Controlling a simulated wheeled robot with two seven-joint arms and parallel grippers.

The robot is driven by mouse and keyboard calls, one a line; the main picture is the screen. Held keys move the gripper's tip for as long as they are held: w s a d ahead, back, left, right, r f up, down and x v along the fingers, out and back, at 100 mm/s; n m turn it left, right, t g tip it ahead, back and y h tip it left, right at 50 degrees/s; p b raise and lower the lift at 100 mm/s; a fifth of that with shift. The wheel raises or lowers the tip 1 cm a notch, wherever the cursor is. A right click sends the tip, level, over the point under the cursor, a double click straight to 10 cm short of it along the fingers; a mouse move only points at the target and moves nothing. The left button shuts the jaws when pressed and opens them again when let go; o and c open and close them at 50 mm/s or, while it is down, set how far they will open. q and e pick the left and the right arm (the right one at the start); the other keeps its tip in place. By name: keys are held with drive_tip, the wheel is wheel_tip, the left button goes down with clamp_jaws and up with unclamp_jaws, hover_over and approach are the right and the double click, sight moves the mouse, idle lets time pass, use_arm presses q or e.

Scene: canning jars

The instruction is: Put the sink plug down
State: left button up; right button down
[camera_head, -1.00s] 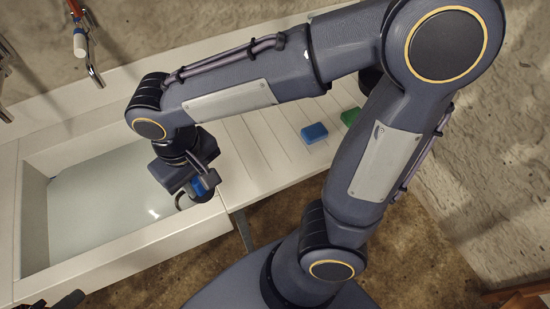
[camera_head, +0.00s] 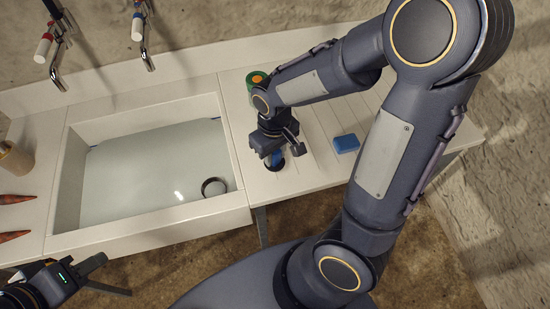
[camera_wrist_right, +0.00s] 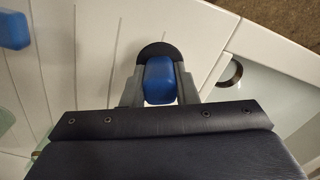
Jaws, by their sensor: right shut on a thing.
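The sink plug is a black disc with a blue grip. In the head view the plug (camera_head: 276,161) is over the white ribbed drainboard, right of the basin. My right gripper (camera_head: 277,156) points down and is shut on the plug's blue grip. In the right wrist view the blue grip (camera_wrist_right: 160,80) sits between both fingers, with the black disc (camera_wrist_right: 158,50) beyond it. The disc is close to the board; I cannot tell whether it touches. My left gripper (camera_head: 93,264) is at the lower left, in front of the sink; its jaw opening is unclear.
The sink basin (camera_head: 75,190) has a dark drain ring (camera_head: 214,187) at its right. A blue block (camera_head: 346,142) lies on the drainboard right of the plug. A green and orange item (camera_head: 256,78) stands behind. Taps (camera_head: 140,30) rise at the back. Carrots (camera_head: 15,200) lie far left.

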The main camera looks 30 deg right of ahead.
sight(275, 162)
drive_tip(key=shift+d+f, duration=0.1)
drive_tip(key=shift+f, duration=1.5)
drive_tip(key=shift+f, duration=0.3)
drive_tip(key=c, duration=1.1)
unclamp_jaws()
drive_tip(key=shift+c, duration=0.2)
